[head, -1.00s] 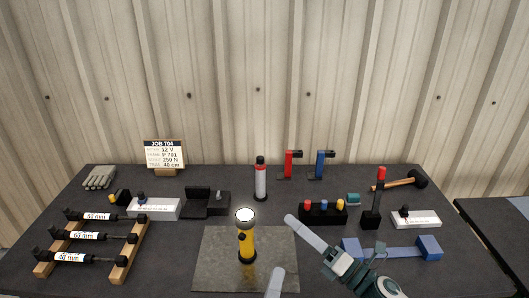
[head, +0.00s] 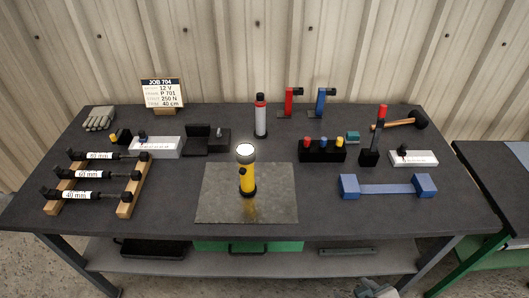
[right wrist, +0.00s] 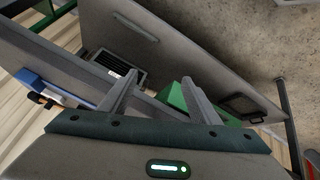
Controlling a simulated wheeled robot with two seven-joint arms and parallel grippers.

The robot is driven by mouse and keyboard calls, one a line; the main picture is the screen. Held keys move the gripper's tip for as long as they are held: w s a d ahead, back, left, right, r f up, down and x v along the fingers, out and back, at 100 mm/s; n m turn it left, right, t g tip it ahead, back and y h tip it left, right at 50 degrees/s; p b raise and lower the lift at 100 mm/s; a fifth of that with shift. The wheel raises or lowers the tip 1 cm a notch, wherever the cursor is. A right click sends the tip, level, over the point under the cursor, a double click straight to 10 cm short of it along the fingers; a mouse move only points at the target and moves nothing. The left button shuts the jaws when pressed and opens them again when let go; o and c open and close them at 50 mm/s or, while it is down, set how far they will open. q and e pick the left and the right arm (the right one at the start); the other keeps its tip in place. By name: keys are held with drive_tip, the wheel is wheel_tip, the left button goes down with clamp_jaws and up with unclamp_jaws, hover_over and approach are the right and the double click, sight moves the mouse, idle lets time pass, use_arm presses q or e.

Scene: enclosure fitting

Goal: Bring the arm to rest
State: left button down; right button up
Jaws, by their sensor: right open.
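My right gripper (right wrist: 158,82) shows in the right wrist view with its two grey fingers spread apart and nothing between them. In the head view only a small part of my right arm (head: 376,289) shows at the bottom edge, below and in front of the workbench (head: 330,218). It is clear of everything on the bench top. My left gripper is in neither view.
A yellow flashlight (head: 247,181) stands upright on a grey mat (head: 222,211). A blue two-ended block (head: 385,188) lies to its right. Struts on a wooden rack (head: 126,205) are at left. The shelf below the bench (head: 300,263) holds a green box (head: 213,245). A second table (head: 497,180) stands at right.

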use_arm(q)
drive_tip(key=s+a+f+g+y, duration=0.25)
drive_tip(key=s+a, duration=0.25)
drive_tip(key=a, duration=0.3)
use_arm(e)
drive_tip(key=s+f+m+g, duration=0.2)
drive_tip(key=s+m+g, duration=0.1)
drive_tip(key=s, duration=0.7)
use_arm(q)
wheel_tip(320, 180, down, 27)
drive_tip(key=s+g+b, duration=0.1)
use_arm(e)
wheel_tip(320, 180, down, 28)
drive_tip(key=g, duration=0.2)
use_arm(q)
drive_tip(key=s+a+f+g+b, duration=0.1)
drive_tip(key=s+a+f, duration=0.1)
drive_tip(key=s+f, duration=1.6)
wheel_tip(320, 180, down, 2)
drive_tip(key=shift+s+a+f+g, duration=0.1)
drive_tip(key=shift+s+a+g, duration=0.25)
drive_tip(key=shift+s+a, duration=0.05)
use_arm(e)
drive_tip(key=s+d+f+g, duration=0.1)
drive_tip(key=s+d+f, duration=0.1)
drive_tip(key=s+f, duration=1.7)
drive_tip(key=shift+s+d+f+n, duration=0.2)
drive_tip(key=shift+d+f+n, duration=0.15)
drive_tip(key=shift+f+n, duration=0.05)
